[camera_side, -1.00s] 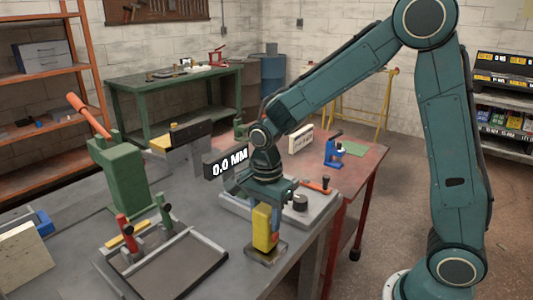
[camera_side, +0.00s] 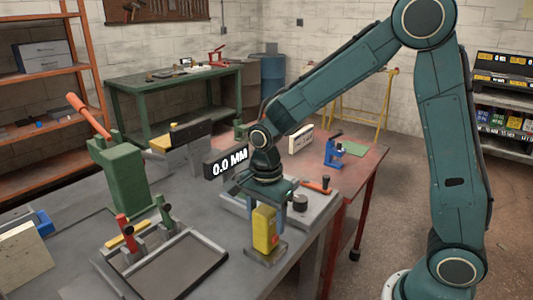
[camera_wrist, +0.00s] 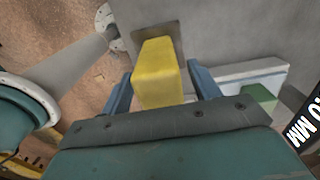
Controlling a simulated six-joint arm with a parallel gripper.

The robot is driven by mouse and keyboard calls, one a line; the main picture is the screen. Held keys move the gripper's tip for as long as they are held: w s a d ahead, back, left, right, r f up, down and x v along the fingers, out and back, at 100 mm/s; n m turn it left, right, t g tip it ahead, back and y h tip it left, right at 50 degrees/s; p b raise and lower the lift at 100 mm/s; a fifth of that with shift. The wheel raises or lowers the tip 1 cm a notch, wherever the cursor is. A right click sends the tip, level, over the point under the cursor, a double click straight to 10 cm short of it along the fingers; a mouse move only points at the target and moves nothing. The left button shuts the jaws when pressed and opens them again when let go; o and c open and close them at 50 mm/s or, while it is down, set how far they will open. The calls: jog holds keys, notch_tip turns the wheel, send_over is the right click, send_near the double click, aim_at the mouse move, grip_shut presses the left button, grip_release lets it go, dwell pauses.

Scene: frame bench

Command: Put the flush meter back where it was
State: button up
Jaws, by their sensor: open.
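The flush meter, which I take to be the yellow block (camera_side: 264,230), stands upright on a small metal base plate (camera_side: 279,251) near the bench's front right edge. My gripper (camera_side: 270,205) is over the top of it, pointing down. In the wrist view the yellow block (camera_wrist: 160,75) shows between my two blue-grey fingers (camera_wrist: 160,85), with a gap on each side. The fingers are open and not pressed on it.
A display reading 0.0 MM (camera_side: 226,163) stands behind my gripper. A metal frame with clamps (camera_side: 170,265) lies to the left, near a green press (camera_side: 122,175) with an orange lever. A plate with a black knob (camera_side: 300,203) is close on the right.

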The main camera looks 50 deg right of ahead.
notch_tip(320, 180, up, 12)
jog(key=shift+r, duration=0.1)
dwell(0.5)
dwell(0.5)
jog(key=s+d+r+n+t, duration=0.1)
jog(key=s+d+n+t, duration=0.1)
jog(key=s+n, duration=0.7)
jog(key=s+d+r+n+t, duration=0.2)
jog(key=s+n+t, duration=0.1)
jog(key=s+n, duration=0.6)
jog(key=shift+s+t, duration=0.15)
jog(key=shift+t, duration=0.15)
dwell(0.8)
